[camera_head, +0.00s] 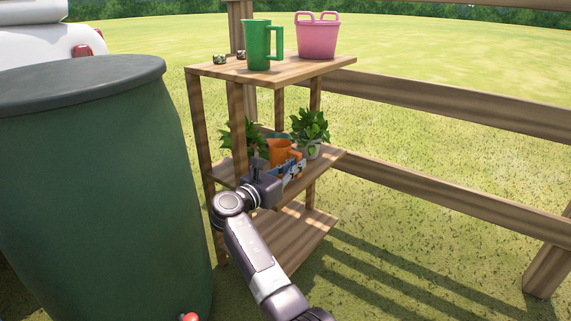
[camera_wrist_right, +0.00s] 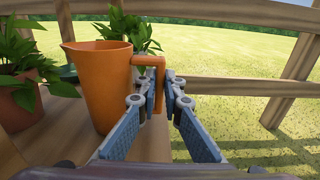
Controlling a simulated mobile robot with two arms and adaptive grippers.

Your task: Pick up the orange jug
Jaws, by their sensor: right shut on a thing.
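The orange jug (camera_head: 279,151) stands on the middle shelf of the wooden rack, partly hidden by my right arm in the head view. In the right wrist view the jug (camera_wrist_right: 104,85) stands upright, with its handle on the right side. My right gripper (camera_wrist_right: 165,88) is shut on the jug's handle, one finger on the near side of it and the other to its right. In the head view the right gripper (camera_head: 291,171) is at the shelf's front, just below the jug. My left gripper is not in view.
Potted plants (camera_head: 311,129) stand close to the jug. A green jug (camera_head: 258,46) and a pink basket (camera_head: 317,38) stand on the top shelf (camera_head: 295,69) above. A large green barrel (camera_head: 95,190) is at the left; a wooden fence (camera_head: 440,105) runs behind.

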